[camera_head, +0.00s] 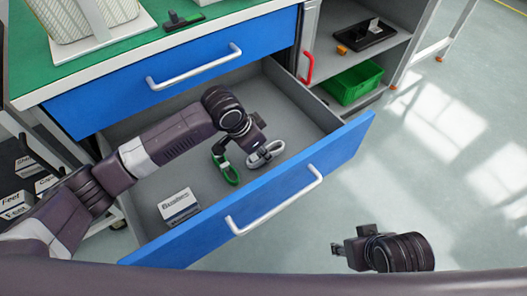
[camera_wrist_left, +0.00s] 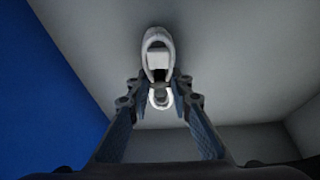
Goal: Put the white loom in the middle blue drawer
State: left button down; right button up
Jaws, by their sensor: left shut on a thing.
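The white loom (camera_head: 266,154) is a pale looped bundle inside the open blue drawer (camera_head: 270,203), low over the grey floor. My left gripper (camera_head: 247,143) reaches down into the drawer and is shut on the white loom. In the left wrist view the loom (camera_wrist_left: 159,42) sits between and beyond the fingertips (camera_wrist_left: 161,100). I cannot tell whether the loom touches the drawer floor. My right gripper (camera_head: 343,249) hangs outside, in front of the drawer; its finger opening is unclear.
A green looped loom (camera_head: 229,170) lies beside the gripper, and a white labelled box (camera_head: 178,206) lies further left in the drawer. The upper blue drawer (camera_head: 175,80) is shut. A green crate (camera_head: 353,82) sits on the right shelf. Floor at right is clear.

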aim_at(258, 156)
pick_arm(q)
jog(key=shift+r, duration=0.1)
pick_arm(e)
jog(key=shift+r, duration=0.1)
pick_arm(q)
jog(key=c, duration=1.7)
grip_release()
jog(key=shift+c, duration=0.2)
